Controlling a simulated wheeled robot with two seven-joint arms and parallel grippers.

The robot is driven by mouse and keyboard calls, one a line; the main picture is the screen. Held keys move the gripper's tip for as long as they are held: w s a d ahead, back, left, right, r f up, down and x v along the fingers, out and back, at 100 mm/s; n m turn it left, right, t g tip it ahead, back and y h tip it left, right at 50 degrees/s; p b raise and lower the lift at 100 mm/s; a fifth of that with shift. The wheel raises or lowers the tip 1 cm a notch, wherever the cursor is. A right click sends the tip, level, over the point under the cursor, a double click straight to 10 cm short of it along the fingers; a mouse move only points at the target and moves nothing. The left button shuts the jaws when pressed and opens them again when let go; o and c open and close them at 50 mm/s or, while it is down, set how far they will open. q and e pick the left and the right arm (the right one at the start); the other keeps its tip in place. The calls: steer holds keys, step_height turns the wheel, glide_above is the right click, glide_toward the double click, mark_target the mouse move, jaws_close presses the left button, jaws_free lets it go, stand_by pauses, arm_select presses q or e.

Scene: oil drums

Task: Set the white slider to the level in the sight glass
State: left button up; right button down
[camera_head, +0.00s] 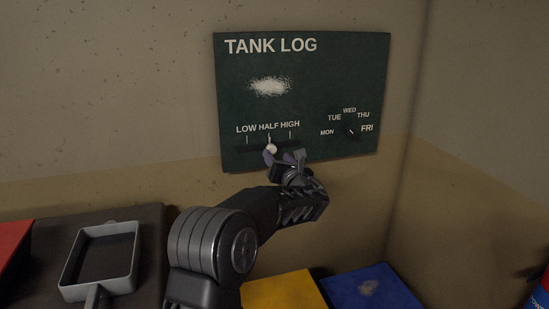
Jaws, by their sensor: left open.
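A dark green TANK LOG board (240,108) hangs on the wall. Its white slider (272,148) is a small round knob in a dark horizontal slot, under the HALF mark. LOW lies to its left and HIGH to its right. My left gripper (279,157) is open at the slider, with its fingertips beside the knob; I cannot tell whether they touch it. The gripper covers the right part of the slot. The sight glass is not in view. My right gripper is not in view.
A day dial (351,131) is on the board's right side. A grey tray with a handle (135,258) lies on a dark surface at lower left. A yellow thing (285,291) and a blue one (370,288) are below. A wall corner is at right.

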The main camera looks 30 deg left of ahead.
arm_select(q)
steer(key=v, duration=0.2)
steer(key=shift+s+d, duration=0.25)
steer(key=shift+d, duration=0.05)
stand_by(0.3)
